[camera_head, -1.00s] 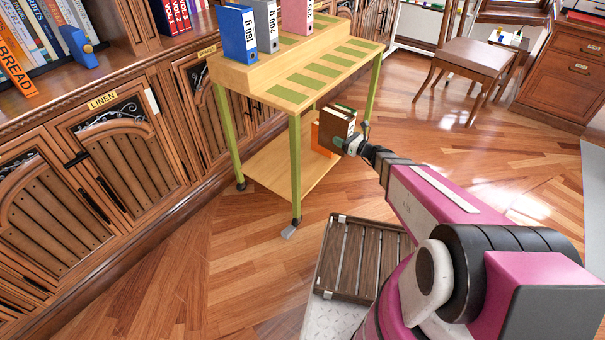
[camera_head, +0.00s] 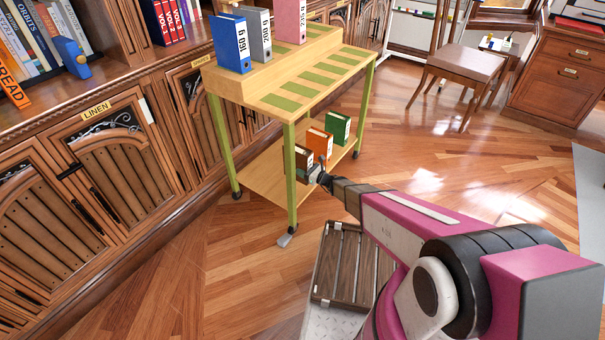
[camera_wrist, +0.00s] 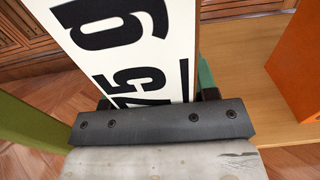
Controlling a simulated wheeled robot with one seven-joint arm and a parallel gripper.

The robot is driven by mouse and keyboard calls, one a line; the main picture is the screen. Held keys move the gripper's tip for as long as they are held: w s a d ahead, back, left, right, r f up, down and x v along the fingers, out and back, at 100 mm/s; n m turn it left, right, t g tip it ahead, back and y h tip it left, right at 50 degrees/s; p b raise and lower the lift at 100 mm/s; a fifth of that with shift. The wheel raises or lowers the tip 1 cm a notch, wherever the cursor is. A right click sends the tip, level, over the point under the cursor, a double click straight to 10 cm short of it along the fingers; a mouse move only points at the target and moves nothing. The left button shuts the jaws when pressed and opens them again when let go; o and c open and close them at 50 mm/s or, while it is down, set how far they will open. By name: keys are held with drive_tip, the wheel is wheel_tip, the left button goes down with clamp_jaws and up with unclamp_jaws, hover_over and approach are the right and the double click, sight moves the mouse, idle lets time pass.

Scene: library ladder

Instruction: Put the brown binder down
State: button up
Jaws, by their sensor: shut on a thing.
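The brown binder (camera_head: 303,156) stands upright in my gripper (camera_head: 314,172), at the left front of the cart's lower shelf (camera_head: 262,197). My gripper is shut on it. In the wrist view its white label with large black characters (camera_wrist: 120,45) fills the upper middle, just beyond my gripper (camera_wrist: 160,115). Whether its bottom touches the shelf is hidden. The orange binder (camera_head: 319,145) stands a little to its right with a gap, and also shows at the right of the wrist view (camera_wrist: 300,75).
A green binder (camera_head: 339,128) stands right of the orange one. The cart's green front leg (camera_head: 290,180) is close to the left of the brown binder. Blue (camera_head: 230,45), grey (camera_head: 259,40) and pink (camera_head: 290,20) binders stand on the cart's top (camera_head: 262,75).

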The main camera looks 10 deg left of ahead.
drive_tip(key=shift+w+a+f, duration=0.25)
drive_tip(key=shift+w+f, duration=0.6)
drive_tip(key=shift+f, duration=0.35)
drive_tip(key=shift+w+a+f, duration=0.3)
drive_tip(key=shift+w+f, duration=0.6)
drive_tip(key=shift+f, duration=0.3)
drive_tip(key=shift+w+a+f, duration=0.25)
drive_tip(key=shift+w+f, duration=0.6)
drive_tip(key=shift+f, duration=0.35)
drive_tip(key=shift+f, duration=0.2)
drive_tip(key=o, duration=1.1)
drive_tip(key=shift+r, duration=0.15)
